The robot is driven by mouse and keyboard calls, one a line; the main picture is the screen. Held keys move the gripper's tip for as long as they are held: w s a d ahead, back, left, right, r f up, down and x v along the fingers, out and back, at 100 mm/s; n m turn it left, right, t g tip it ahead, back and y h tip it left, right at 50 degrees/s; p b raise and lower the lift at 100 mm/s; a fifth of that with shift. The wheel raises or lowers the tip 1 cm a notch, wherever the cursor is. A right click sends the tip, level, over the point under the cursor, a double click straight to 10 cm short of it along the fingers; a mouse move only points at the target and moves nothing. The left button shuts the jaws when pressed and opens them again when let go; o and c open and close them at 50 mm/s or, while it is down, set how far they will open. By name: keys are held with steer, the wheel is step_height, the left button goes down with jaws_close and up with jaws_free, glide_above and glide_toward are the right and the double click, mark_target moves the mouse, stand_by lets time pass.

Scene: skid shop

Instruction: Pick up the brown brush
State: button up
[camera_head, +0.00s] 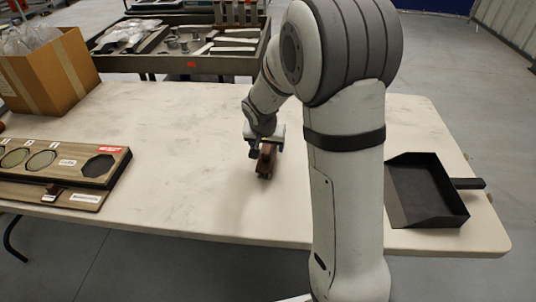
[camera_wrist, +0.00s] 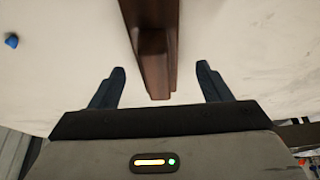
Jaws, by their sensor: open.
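The brown brush (camera_head: 265,160) lies on the white table, below my gripper in the head view. In the wrist view the brown brush (camera_wrist: 153,50) runs from the top edge down to between the fingers, with a gap on each side. My gripper (camera_wrist: 160,80) is open around its near end, and I see no contact. In the head view my gripper (camera_head: 265,148) is at the middle of the table and partly hides the brush.
A black dustpan (camera_head: 426,188) lies at the table's right end. A wooden board with round inserts (camera_head: 75,163) and a cardboard box (camera_head: 50,75) are at the left. A small blue object (camera_wrist: 12,41) shows in the wrist view. The table (camera_head: 170,160) left of my gripper is clear.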

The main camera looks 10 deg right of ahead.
steer(key=x, duration=0.4)
steer(key=shift+d+f, duration=0.2)
steer(key=shift+f, duration=0.2)
steer(key=shift+c, duration=0.5)
steer(key=c, duration=1)
steer(key=shift+c, duration=0.2)
steer(key=shift+r, duration=0.1)
step_height(320, 180, up, 18)
steer(key=p, duration=0.2)
